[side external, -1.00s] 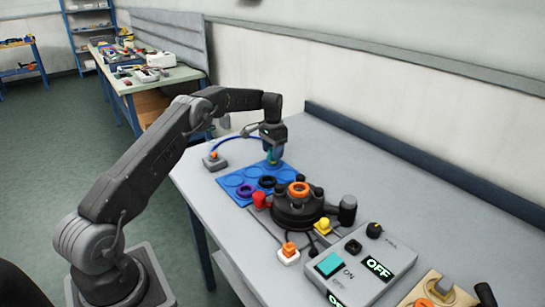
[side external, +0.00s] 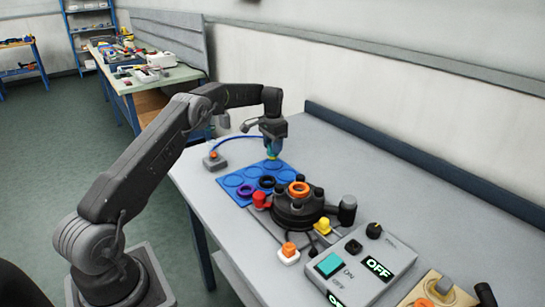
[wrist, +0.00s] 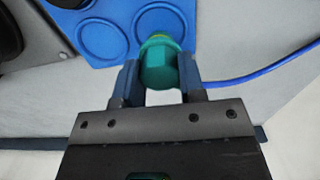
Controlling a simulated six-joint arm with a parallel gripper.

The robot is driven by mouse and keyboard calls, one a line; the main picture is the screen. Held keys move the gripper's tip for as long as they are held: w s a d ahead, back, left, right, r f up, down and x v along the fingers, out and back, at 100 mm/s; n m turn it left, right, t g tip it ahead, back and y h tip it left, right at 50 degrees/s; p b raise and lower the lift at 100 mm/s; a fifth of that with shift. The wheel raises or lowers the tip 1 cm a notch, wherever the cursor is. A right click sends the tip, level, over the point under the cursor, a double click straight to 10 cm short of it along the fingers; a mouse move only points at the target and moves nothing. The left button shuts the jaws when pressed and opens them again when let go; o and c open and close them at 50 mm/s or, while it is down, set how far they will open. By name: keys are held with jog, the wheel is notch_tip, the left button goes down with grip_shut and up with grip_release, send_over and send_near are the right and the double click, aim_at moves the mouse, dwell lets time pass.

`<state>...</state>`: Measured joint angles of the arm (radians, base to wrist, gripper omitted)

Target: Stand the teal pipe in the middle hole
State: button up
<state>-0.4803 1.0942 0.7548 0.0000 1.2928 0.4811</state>
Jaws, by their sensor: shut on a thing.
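My gripper (side external: 273,147) points down over the back corner of the blue tray (side external: 238,181). It is shut on the teal pipe (wrist: 158,68), which shows between the two fingers in the wrist view. The pipe has a paler yellowish-green far end, over or near a round recess of the tray. I cannot tell how large the gap below it is. The round black fixture (side external: 292,217) stands in front of the tray, with an orange ring (side external: 299,189) on top. Its holes are too small to make out clearly.
A purple ring (side external: 245,191) and a black ring (side external: 266,182) lie on the tray. Red and yellow (side external: 322,226) knobs flank the fixture. A control box (side external: 367,265) stands at the front. A blue cable runs behind the tray. The table's right back is clear.

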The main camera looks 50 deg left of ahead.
jog(key=shift+r, duration=1.6)
jog(key=s+d+r+m, duration=0.1)
jog(key=s+d+r, duration=0.25)
jog(key=d, duration=0.45)
jog(key=s+d+r+m, duration=0.1)
jog(key=s+d+r, duration=0.25)
jog(key=d, duration=0.45)
jog(key=s+d+r+m, duration=0.15)
jog(key=d+r, duration=0.25)
jog(key=d, duration=0.4)
jog(key=shift+n, duration=0.25)
jog(key=shift+s+f, duration=0.15)
jog(key=shift+f, duration=1.4)
jog(key=shift+s+f, duration=0.15)
jog(key=shift+f, duration=1.35)
jog(key=shift+f, duration=0.4)
jog(key=shift+f, duration=0.25)
jog(key=shift+f, duration=0.8)
